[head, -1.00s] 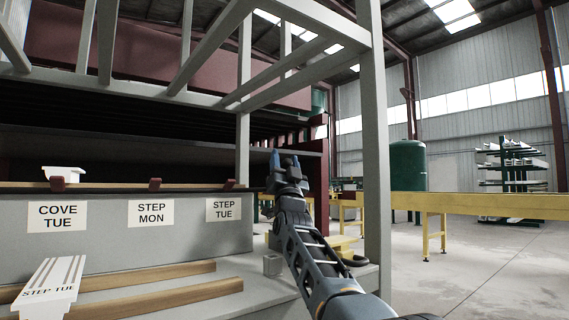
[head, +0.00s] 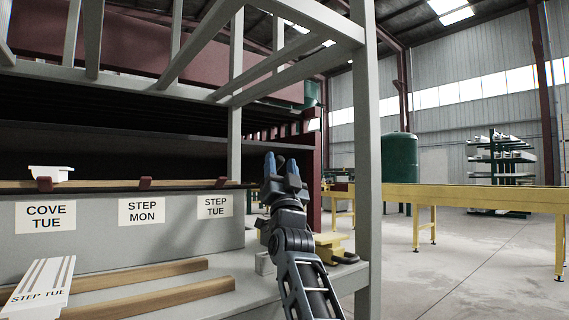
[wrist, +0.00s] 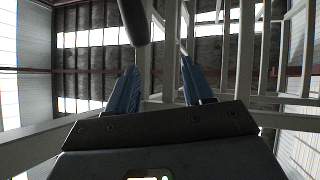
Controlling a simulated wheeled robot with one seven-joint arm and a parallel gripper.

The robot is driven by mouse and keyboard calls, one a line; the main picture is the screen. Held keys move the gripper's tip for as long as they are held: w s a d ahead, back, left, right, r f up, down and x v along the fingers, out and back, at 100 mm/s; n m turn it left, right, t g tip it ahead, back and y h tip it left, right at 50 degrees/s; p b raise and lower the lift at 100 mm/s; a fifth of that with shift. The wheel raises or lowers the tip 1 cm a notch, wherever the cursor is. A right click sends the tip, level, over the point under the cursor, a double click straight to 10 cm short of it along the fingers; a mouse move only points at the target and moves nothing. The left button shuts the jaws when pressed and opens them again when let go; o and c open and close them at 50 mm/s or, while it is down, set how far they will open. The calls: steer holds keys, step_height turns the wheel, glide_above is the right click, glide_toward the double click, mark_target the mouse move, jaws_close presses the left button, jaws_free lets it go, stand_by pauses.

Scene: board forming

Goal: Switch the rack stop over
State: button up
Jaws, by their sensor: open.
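My gripper (head: 281,165) is open and empty, with blue fingers pointing up, in front of the right end of the shelf in the head view. In the wrist view its fingers (wrist: 158,75) stand apart with nothing between them. I cannot tell for certain which part is the rack stop. Dark red stops (head: 145,183) sit along the wooden-edged rack ledge above the labels COVE TUE (head: 45,216), STEP MON (head: 142,211) and STEP TUE (head: 214,206). A white moulding piece (head: 49,173) rests by the left stop (head: 44,184). My gripper is right of these stops and touches none.
A white STEP TUE piece (head: 40,285) lies across wooden rails (head: 150,292) on the lower bench. A grey upright post (head: 367,150) stands right of my arm. A small yellow part (head: 330,244) sits behind my arm. Open floor (head: 470,265) lies to the right.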

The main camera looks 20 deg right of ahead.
steer(key=shift+s+a+p, duration=0.15)
steer(key=shift+s+a, duration=0.1)
steer(key=shift+s, duration=1.1)
steer(key=shift+s+a+p, duration=0.15)
steer(key=shift+s+a, duration=0.05)
steer(key=shift+s, duration=1.15)
steer(key=shift+c, duration=0.3)
